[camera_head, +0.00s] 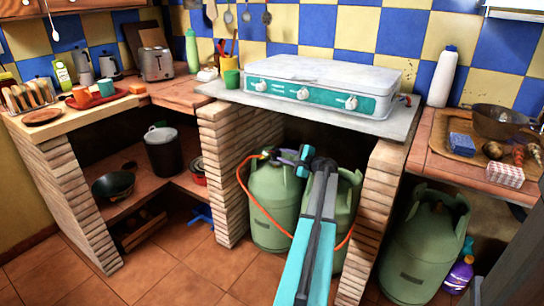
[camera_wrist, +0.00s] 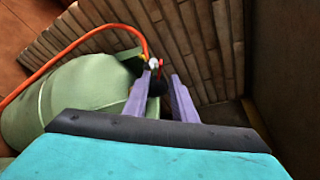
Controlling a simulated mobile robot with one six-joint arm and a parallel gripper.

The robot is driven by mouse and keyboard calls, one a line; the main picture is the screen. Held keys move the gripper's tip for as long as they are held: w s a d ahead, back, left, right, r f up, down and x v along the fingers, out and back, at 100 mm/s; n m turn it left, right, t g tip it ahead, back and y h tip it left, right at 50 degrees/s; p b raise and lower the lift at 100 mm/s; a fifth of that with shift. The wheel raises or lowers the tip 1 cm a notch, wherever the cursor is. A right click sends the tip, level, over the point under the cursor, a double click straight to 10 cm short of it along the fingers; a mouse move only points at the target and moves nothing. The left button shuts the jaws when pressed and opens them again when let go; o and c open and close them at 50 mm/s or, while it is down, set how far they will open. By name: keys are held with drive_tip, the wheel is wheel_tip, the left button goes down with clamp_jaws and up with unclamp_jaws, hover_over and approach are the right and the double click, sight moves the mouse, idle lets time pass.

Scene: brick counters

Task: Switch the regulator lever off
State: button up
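The regulator (camera_head: 268,153) sits on top of the left green gas cylinder (camera_head: 268,212) under the counter, with an orange hose attached. In the wrist view the regulator (camera_wrist: 153,63) shows small red, white and yellow parts near my fingertips. The lever's exact position is too small to tell. My gripper (camera_head: 287,156) reaches into the opening just right of the regulator. In the wrist view its two purple fingers (camera_wrist: 161,76) are apart, with a dark part visible between them. I cannot tell whether a finger touches the regulator. The cylinder (camera_wrist: 85,105) also shows there, partly hidden by my gripper.
Brick pillars (camera_head: 232,180) and (camera_head: 378,215) bound the opening, below a stove (camera_head: 320,85). A second cylinder (camera_head: 345,200) stands behind my arm, and another (camera_head: 425,245) stands at right. The orange hose (camera_head: 262,207) loops in front. The floor at front left is clear.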

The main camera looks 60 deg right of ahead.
drive_tip(key=b+x, duration=0.1)
drive_tip(key=x, duration=0.6)
drive_tip(key=shift+w, duration=0.2)
